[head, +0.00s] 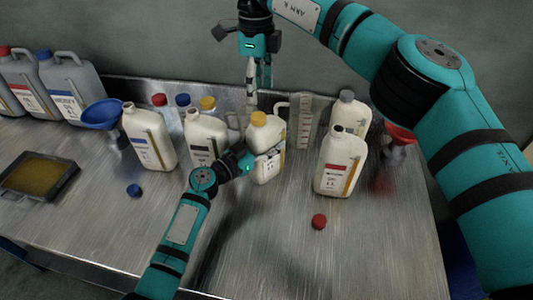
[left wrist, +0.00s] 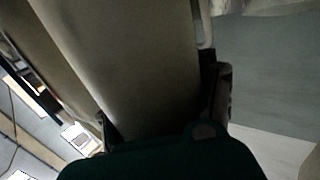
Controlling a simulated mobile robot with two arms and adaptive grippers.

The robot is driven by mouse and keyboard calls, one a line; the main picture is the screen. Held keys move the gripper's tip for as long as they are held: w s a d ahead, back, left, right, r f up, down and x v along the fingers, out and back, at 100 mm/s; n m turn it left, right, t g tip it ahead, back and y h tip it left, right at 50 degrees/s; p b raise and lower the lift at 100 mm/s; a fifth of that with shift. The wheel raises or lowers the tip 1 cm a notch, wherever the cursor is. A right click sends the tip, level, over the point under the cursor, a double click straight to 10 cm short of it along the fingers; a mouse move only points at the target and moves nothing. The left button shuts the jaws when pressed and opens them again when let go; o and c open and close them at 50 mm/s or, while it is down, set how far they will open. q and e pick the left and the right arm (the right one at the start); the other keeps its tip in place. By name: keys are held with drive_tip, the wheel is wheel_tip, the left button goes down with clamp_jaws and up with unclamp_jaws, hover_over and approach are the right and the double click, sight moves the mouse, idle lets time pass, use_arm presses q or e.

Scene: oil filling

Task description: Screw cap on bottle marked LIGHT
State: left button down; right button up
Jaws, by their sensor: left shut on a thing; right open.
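A cream bottle (head: 264,160) with a yellow cap (head: 258,118) on its neck stands in the middle of the metal table. The cap appears seated; I cannot tell how tight. My left gripper (head: 250,162) is shut on this bottle's body from the front left. In the left wrist view the bottle (left wrist: 135,65) fills the space between the fingers. My right gripper (head: 252,90) points down, open and empty, a little above the yellow cap and apart from it. The bottle's label is mostly hidden, so I cannot read LIGHT.
Open bottles with blue (head: 148,140), dark (head: 205,135) and red (head: 340,165) labels stand nearby. Loose blue (head: 134,190) and red (head: 318,221) caps lie in front. A measuring jug (head: 302,122), funnels (head: 103,113) and capped bottles stand behind. The front table is fairly clear.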

sight(259, 116)
drive_tip(key=shift+r+n, duration=0.1)
drive_tip(key=shift+n, duration=0.6)
drive_tip(key=shift+f, duration=4.05)
clamp_jaws()
drive_tip(key=shift+o, duration=0.5)
unclamp_jaws()
